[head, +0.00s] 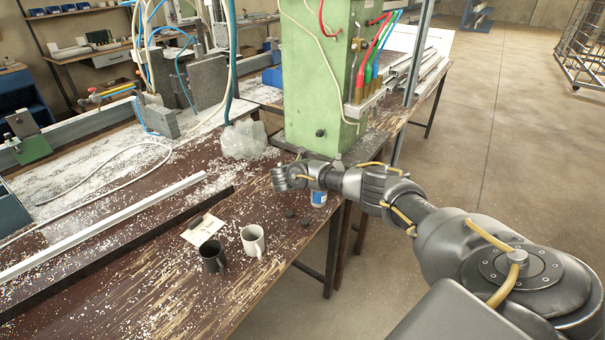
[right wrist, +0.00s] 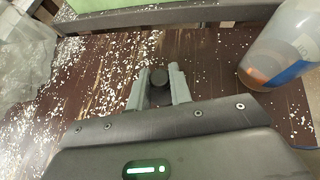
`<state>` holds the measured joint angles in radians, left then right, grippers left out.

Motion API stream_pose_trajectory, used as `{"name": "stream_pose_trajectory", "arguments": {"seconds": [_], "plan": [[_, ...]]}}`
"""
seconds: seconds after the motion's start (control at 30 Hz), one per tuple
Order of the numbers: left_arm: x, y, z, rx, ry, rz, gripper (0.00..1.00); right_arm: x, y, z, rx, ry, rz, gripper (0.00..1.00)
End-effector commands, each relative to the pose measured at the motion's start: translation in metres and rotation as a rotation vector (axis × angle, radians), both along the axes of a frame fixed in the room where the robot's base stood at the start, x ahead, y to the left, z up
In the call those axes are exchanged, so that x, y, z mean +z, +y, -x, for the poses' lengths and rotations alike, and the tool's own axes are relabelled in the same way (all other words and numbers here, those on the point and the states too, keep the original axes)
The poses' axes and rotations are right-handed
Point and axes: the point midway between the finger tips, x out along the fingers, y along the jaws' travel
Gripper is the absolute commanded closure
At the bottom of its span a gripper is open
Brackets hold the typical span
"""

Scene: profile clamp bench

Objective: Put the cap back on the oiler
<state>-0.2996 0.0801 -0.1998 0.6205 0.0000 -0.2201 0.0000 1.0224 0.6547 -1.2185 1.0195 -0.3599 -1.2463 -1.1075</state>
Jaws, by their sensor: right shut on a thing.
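My right gripper (head: 283,181) reaches over the bench near the foot of the green machine. In the right wrist view its two grey fingers (right wrist: 158,88) are shut on a small dark round cap (right wrist: 158,76). The oiler appears to be the translucent bottle (right wrist: 284,48) with a blue band and a little amber liquid, at the upper right of that view, apart from the fingers. In the head view the oiler (head: 318,199) stands partly hidden under my right wrist. My left gripper is not in view.
A dark mug (head: 212,256) and a white mug (head: 253,240) stand near the bench's front edge, beside a small card (head: 202,229). The green machine (head: 318,90) and a crumpled clear bag (head: 243,140) stand behind.

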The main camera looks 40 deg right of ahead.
Motion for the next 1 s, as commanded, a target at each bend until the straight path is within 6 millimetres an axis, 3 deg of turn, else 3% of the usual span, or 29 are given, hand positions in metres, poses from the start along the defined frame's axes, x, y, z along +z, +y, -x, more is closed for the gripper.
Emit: {"name": "stream_pose_trajectory", "arguments": {"seconds": [0.17,0.8,1.0], "plan": [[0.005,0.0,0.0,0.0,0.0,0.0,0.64,0.005,0.0,0.0,0.0,0.0,0.0,1.0],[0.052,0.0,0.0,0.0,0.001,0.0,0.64,0.059,0.0,0.0,-0.001,-0.001,0.0,1.0],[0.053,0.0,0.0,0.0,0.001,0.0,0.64,0.06,0.0,0.0,0.0,0.0,0.0,1.0]]}}
